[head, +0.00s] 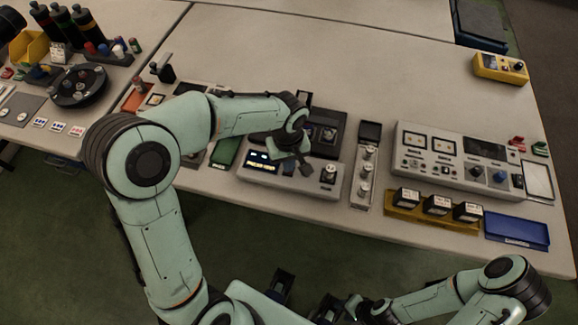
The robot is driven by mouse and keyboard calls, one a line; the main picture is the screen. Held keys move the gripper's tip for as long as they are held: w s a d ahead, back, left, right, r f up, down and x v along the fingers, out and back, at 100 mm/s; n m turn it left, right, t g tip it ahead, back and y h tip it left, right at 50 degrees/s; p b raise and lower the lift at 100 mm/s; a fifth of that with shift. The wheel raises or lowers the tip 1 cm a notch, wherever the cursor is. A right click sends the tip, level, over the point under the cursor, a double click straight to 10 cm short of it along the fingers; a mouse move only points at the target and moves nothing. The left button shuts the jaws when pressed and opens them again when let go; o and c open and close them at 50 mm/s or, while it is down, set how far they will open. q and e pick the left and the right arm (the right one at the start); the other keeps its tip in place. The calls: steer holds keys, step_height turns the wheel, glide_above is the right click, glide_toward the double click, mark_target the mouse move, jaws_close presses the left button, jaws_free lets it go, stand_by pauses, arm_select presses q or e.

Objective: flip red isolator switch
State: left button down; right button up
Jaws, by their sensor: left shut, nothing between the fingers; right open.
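No red isolator switch can be made out clearly; part of the bench equipment is hidden behind my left arm. My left gripper (306,170) is shut and empty, over this unit between the display and the knob. Whether it touches the unit cannot be told. My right gripper (327,307) is low at the bottom edge, in front of the table and away from the equipment. It is open, and its fingers are only partly clear.
A dark square device (327,130) sits behind the unit. A narrow strip with knobs (365,175) and a wide instrument panel (455,160) stand to the right. Black-topped blocks sit on a yellow tray (403,212) beside a blue tray (517,232). The table's back (330,55) is clear.

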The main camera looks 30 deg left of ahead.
arm_select(q)
steer(key=shift+f+b, duration=0.4)
steer(key=shift+f, duration=0.15)
arm_select(e)
steer(key=shift+s+f, duration=0.2)
steer(key=shift+f, duration=0.25)
arm_select(q)
steer(key=shift+r, duration=0.15)
arm_select(e)
steer(key=shift+r, duration=0.1)
arm_select(q)
steer(key=shift+r+p, duration=2.25)
steer(key=shift+r, duration=1.2)
arm_select(e)
steer(key=r, duration=0.1)
steer(key=w+r, duration=0.1)
steer(key=r, duration=0.1)
steer(key=w+r, duration=0.1)
steer(key=shift+w+r, duration=0.15)
steer(key=shift+r, duration=0.25)
arm_select(q)
steer(key=shift+f, duration=0.1)
